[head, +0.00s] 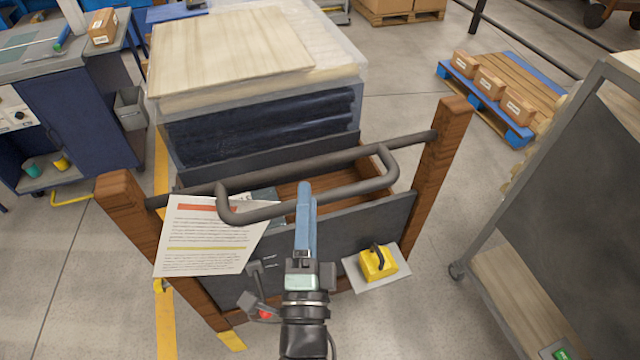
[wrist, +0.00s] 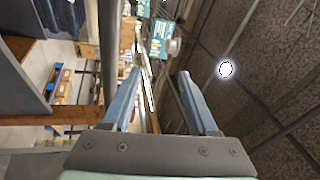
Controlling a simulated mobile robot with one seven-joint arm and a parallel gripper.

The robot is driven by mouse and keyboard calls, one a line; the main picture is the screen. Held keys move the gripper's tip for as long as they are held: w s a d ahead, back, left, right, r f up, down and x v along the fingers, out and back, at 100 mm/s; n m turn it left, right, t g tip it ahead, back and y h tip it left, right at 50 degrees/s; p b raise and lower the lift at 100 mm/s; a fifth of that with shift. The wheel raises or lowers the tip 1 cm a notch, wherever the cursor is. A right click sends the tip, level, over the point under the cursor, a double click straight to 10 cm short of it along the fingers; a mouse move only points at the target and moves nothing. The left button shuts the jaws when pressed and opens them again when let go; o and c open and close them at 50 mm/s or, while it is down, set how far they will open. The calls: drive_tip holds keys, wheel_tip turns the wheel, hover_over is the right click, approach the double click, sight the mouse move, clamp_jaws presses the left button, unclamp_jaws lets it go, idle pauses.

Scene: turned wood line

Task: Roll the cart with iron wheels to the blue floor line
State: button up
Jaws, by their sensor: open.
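A cart with brown wooden posts (head: 444,150) and a dark front panel (head: 385,222) stands in front of me in the head view. A dark push bar with a looped handle (head: 370,186) spans its posts. Its wheels are hidden. My gripper (head: 305,188) has blue fingers and overlaps the loop's lower bar in the head view. In the wrist view my gripper (wrist: 160,72) is open with nothing seen between its fingers. A grey bar (wrist: 108,45) runs beside the left finger there, outside the gap. I see no blue floor line; the floor stripes in view are yellow.
A printed sheet (head: 205,240) and a yellow block on a grey plate (head: 378,262) are at the cart's front. A board-topped stack (head: 240,50) stands behind it. A workbench (head: 90,95) is left, a grey-framed rack (head: 500,215) right. A blue-edged pallet (head: 520,70) holds boxes.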

drive_tip(key=s+f+m+g+h, duration=0.1)
drive_tip(key=s+f+m, duration=0.25)
drive_tip(key=f, duration=0.35)
drive_tip(key=d+p+x, duration=0.1)
drive_tip(key=p+x, duration=0.1)
drive_tip(key=x, duration=1)
drive_tip(key=shift+w, duration=0.25)
drive_tip(key=shift+f+n, duration=0.15)
drive_tip(key=shift+n, duration=0.1)
clamp_jaws()
idle(0.4)
